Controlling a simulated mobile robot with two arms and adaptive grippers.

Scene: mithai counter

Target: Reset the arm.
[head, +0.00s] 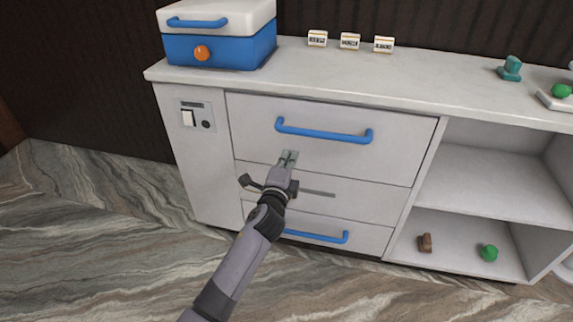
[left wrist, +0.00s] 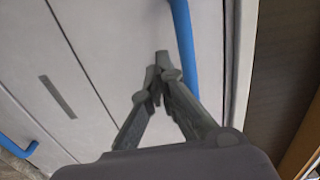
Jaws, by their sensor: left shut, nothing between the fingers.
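My left arm (head: 240,262) reaches up from the bottom of the head view to the front of the white counter. My left gripper (head: 290,156) is shut and empty, just below the blue handle (head: 325,134) of the top drawer. In the left wrist view the fingertips (left wrist: 157,72) meet close to a blue handle (left wrist: 184,50); I cannot tell whether they touch it. The drawers look closed. My right gripper is in neither view.
A blue box with a white lid (head: 222,48) stands on the counter top (head: 330,76), near several small label cards (head: 349,41). A lower blue handle (head: 318,237) is beside my arm. Open shelves (head: 490,184) at the right hold a brown item (head: 425,243) and a green item (head: 489,253).

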